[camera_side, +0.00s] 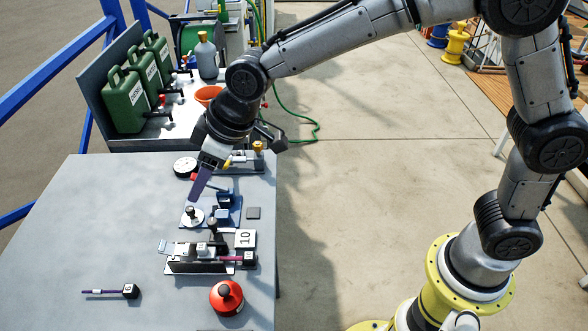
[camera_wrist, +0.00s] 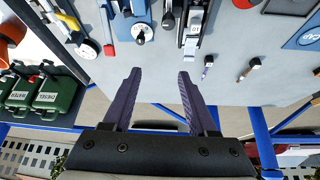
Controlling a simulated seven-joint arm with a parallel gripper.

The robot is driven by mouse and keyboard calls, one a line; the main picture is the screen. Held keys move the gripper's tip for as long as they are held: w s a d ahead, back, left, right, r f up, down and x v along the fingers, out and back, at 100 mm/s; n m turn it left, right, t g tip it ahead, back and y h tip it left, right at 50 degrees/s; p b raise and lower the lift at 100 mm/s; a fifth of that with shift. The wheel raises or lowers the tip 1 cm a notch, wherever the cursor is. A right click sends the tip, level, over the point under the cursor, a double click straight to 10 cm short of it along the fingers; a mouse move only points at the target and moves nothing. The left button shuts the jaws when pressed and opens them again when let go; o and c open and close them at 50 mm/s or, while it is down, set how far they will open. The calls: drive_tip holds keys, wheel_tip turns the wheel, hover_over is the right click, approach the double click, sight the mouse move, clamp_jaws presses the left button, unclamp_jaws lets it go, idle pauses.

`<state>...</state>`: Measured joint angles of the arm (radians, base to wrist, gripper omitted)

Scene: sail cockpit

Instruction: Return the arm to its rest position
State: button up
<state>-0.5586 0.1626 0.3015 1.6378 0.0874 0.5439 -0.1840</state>
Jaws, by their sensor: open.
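My gripper shows in the side view (camera_side: 199,186) above the far right part of the grey table (camera_side: 110,210), tilted down, with one purple finger clearly visible. In the wrist view my gripper (camera_wrist: 157,76) has its two purple fingers wide apart with nothing between them. Beneath and ahead of it in the side view stands a blue-based fixture with a round white piece (camera_side: 192,216). I cannot tell the exact gap between fingertips and fixture. My forearm reaches across from the yellow base at right.
Green jerrycans (camera_side: 123,101), a grey bottle (camera_side: 206,57) and an orange bowl (camera_side: 208,95) stand behind the table. A white dial (camera_side: 186,166), a rail fixture (camera_side: 200,262), a red round container (camera_side: 227,297) and a small purple-shafted tool (camera_side: 110,292) are on it.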

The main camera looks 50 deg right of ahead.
drive_tip(key=s+d+r+m+t+h, duration=0.1)
drive_tip(key=s+d+r, duration=0.25)
drive_tip(key=d, duration=0.35)
drive_tip(key=s+d+r+m+t, duration=0.1)
drive_tip(key=s+d+r+m, duration=0.15)
drive_tip(key=d+r, duration=0.35)
drive_tip(key=s+d+r+m+t+h, duration=0.1)
drive_tip(key=s+d+r, duration=0.25)
drive_tip(key=d, duration=0.45)
drive_tip(key=s+d+f+m, duration=0.1)
drive_tip(key=s+d+f, duration=0.1)
drive_tip(key=s, duration=0.3)
drive_tip(key=s+d+f+m+g+h, duration=0.1)
drive_tip(key=s+d+f, duration=0.1)
drive_tip(key=s, duration=0.4)
drive_tip(key=s+d+f+m+g, duration=0.1)
drive_tip(key=s+d+f, duration=0.1)
drive_tip(key=s, duration=0.3)
drive_tip(key=shift+s+d+f, duration=0.35)
drive_tip(key=shift+d+f, duration=0.05)
drive_tip(key=shift+f, duration=0.45)
